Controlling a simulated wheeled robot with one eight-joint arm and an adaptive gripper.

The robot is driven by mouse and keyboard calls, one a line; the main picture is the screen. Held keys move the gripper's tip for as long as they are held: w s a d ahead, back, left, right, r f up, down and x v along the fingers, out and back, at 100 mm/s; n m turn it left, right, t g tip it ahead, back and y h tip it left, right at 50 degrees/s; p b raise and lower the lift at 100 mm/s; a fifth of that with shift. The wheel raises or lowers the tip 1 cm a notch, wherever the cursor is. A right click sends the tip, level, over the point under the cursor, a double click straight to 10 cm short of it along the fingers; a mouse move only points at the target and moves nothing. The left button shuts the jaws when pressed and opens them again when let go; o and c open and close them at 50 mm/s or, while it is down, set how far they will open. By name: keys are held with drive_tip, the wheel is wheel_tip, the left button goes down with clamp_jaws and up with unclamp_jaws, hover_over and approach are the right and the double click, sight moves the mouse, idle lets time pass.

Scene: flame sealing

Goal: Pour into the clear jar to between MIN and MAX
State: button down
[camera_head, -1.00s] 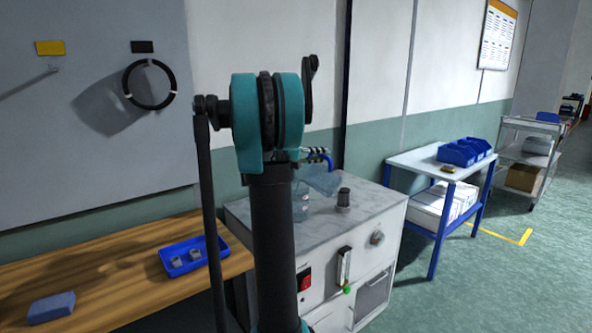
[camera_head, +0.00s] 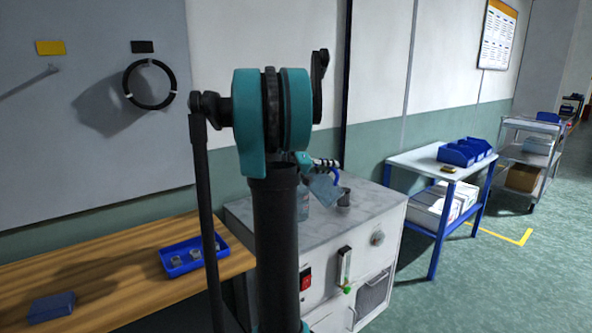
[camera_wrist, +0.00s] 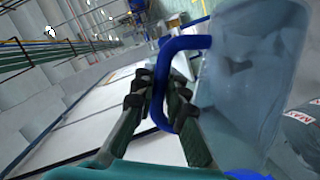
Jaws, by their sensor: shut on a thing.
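A clear bluish jug (camera_wrist: 245,75) with a blue handle (camera_wrist: 158,88) is held by my gripper (camera_wrist: 160,100), whose black fingers are shut on the handle. In the head view the jug (camera_head: 323,191) is steeply tilted above the cabinet top. The jar (camera_wrist: 302,128) also shows at the right edge of the wrist view, with MAX lettering. Its liquid level and any stream from the jug cannot be made out.
A wooden bench (camera_head: 120,265) with a blue tray (camera_head: 185,265) is at left. A blue-legged table (camera_head: 420,160) stands at right, with open floor beyond.

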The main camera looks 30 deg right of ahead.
drive_tip(key=shift+s+d+f+m, duration=0.1)
drive_tip(key=shift+s+f+m, duration=0.2)
drive_tip(key=shift+s+f, duration=0.15)
drive_tip(key=shift+s+f+m+t+y, duration=0.15)
drive_tip(key=shift+m+t+y, duration=0.15)
drive_tip(key=shift+p, duration=0.3)
idle(1.1)
drive_tip(key=shift+s+d+f+m, duration=0.15)
drive_tip(key=shift+s+f+m, duration=0.15)
drive_tip(key=shift+s+m, duration=0.1)
drive_tip(key=s+d+f+m+t+y+p, duration=0.1)
drive_tip(key=s+f+m+t+p, duration=0.1)
drive_tip(key=f, duration=0.5)
drive_tip(key=s+f+m+t+y+p, duration=0.1)
drive_tip(key=s+f+m+t+p, duration=0.1)
drive_tip(key=s+f+m+p, duration=0.2)
drive_tip(key=shift+s+d+f+p, duration=0.25)
drive_tip(key=shift+d+f+p, duration=0.1)
drive_tip(key=shift+f, duration=1.2)
drive_tip(key=shift+r, duration=0.1)
